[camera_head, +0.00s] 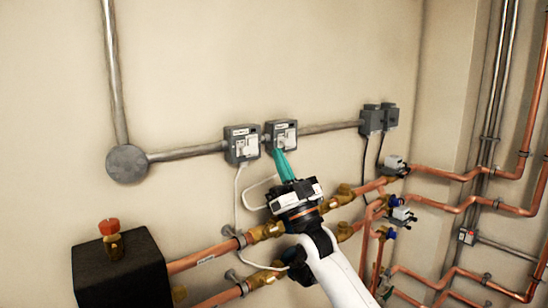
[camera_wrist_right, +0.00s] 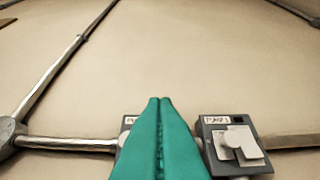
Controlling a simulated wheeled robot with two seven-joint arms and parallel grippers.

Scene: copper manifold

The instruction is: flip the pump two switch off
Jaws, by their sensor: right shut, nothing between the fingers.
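Two small grey switch boxes with white labels and white switch plates hang on the wall. The left box (camera_head: 241,144) and the right box (camera_head: 281,132) sit side by side in the head view, their labels too blurred to read surely. In the wrist view the right box (camera_wrist_right: 234,146) is right of my fingers, its label starting like "PUMP"; the left box (camera_wrist_right: 129,123) is mostly hidden behind them. My right gripper (camera_head: 278,152), with teal fingers, is shut and empty at the lower left of the right box. It also shows in the wrist view (camera_wrist_right: 160,99). Contact cannot be told.
Grey conduit (camera_head: 186,152) runs between a round junction box (camera_head: 127,164) and the switch boxes. Two darker grey boxes (camera_head: 379,118) are further right. Copper pipes (camera_head: 205,257) with brass valves run below. A black box (camera_head: 120,272) stands lower left.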

